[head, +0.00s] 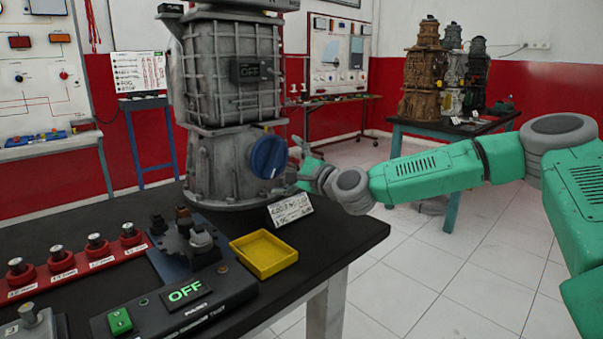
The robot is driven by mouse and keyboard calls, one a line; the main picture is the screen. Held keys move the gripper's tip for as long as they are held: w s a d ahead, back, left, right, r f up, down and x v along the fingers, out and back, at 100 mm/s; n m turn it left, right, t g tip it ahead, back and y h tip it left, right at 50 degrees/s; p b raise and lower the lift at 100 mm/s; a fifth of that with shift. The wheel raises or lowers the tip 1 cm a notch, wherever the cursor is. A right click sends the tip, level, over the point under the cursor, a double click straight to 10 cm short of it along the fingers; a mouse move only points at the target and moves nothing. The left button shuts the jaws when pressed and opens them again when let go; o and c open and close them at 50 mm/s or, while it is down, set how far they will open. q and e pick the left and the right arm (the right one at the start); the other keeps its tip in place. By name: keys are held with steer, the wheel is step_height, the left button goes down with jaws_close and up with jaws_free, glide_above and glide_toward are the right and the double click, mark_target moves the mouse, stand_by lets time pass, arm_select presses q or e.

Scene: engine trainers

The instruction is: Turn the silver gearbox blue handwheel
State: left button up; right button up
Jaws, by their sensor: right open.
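The silver gearbox (225,95) stands upright on the black table, left of centre in the head view. Its blue handwheel (269,157) is on the lower right of its housing. My right arm comes in from the right, and my right gripper (301,155) is just right of the handwheel. The gripper is open, with nothing seen between its fingers. It is small in the picture and partly hidden by the wrist, so I cannot tell whether it touches the wheel's rim. My left gripper is not in view.
A small white label card (291,208) stands below my right wrist. A yellow tray (263,254), a black box with a green OFF display (184,291) and red-based fittings (62,261) occupy the table (347,232). Other gearboxes (425,75) stand on a back table.

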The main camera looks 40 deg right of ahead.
steer(key=s, duration=0.7)
steer(key=shift+s+d+f, duration=0.2)
steer(key=shift+d, duration=0.25)
